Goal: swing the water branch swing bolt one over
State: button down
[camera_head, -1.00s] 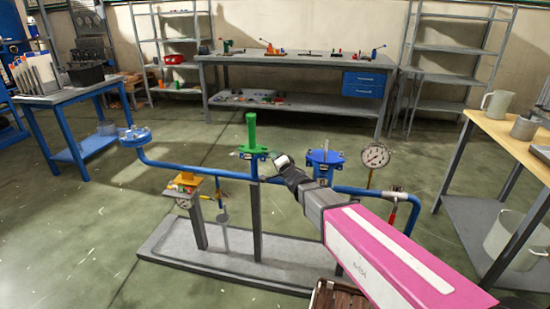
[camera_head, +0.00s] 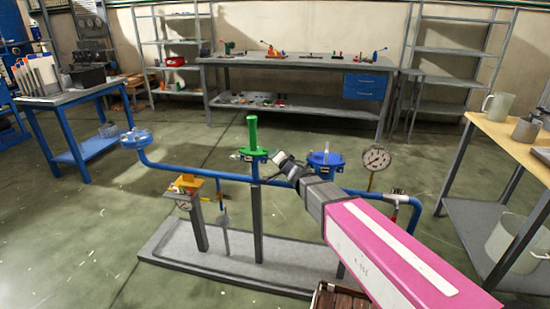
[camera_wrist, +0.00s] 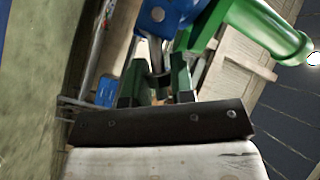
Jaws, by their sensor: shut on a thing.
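The blue water branch pipe (camera_head: 225,175) runs across the metal stand, with a green-topped fitting (camera_head: 251,153) at its middle. My gripper (camera_head: 279,157) is just right of that fitting, at pipe height. In the wrist view my gripper (camera_wrist: 155,82) has its two dark green fingers closed about a small grey metal swing bolt (camera_wrist: 157,57). The bolt is below a blue part (camera_wrist: 160,17), beside the green cylinder (camera_wrist: 262,27). The bolt's lower end is partly hidden by the fingers, and in the head view it is too small to make out.
A blue flanged vessel top (camera_head: 325,160) and a pressure gauge (camera_head: 376,158) stand close right of my gripper. The grey stand base (camera_head: 215,258) lies below. A wooden-topped table (camera_head: 515,140) is at the right.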

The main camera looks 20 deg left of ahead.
jog(key=c, duration=1.2)
grip_release()
jog(key=v, duration=1)
jog(key=shift+s+d, duration=0.3)
